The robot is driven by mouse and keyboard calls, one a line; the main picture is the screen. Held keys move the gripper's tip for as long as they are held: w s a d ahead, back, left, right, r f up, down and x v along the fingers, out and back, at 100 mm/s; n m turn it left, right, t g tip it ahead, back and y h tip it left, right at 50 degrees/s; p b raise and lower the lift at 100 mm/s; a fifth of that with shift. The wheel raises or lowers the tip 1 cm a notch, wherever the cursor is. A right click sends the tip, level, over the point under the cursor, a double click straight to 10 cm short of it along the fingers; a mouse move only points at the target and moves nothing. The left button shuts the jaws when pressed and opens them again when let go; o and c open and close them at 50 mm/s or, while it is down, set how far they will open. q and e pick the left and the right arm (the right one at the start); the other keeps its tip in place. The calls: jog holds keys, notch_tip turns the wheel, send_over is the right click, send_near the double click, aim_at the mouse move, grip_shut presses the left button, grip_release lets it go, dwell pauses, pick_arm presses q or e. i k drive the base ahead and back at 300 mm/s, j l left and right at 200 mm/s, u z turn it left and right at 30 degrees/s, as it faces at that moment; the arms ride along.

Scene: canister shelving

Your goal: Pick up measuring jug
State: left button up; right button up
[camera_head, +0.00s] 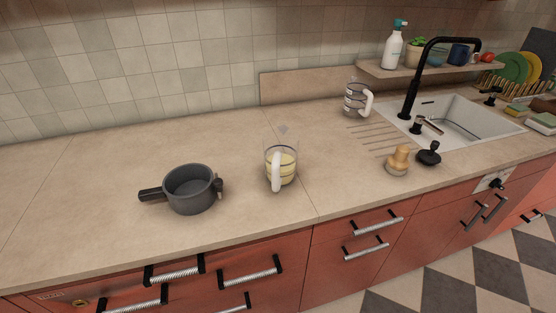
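A clear measuring jug (281,167) with a white handle stands upright on the counter, right of the pot. It holds something pale yellow, and its handle faces the front. A second clear jug (354,100) with a white handle stands further back, left of the sink, and looks empty. Neither of my grippers shows in the head view, and nothing touches either jug.
A dark grey pot (191,189) stands left of the near jug. A wooden-handled brush (398,160) and a black item (429,153) sit near the sink (466,122) with its black faucet (413,91). The left counter (85,190) is clear.

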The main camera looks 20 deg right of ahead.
aim_at(280, 144)
jog(key=l, duration=0.65)
jog(key=i+l, duration=0.1)
jog(key=l, duration=0.5)
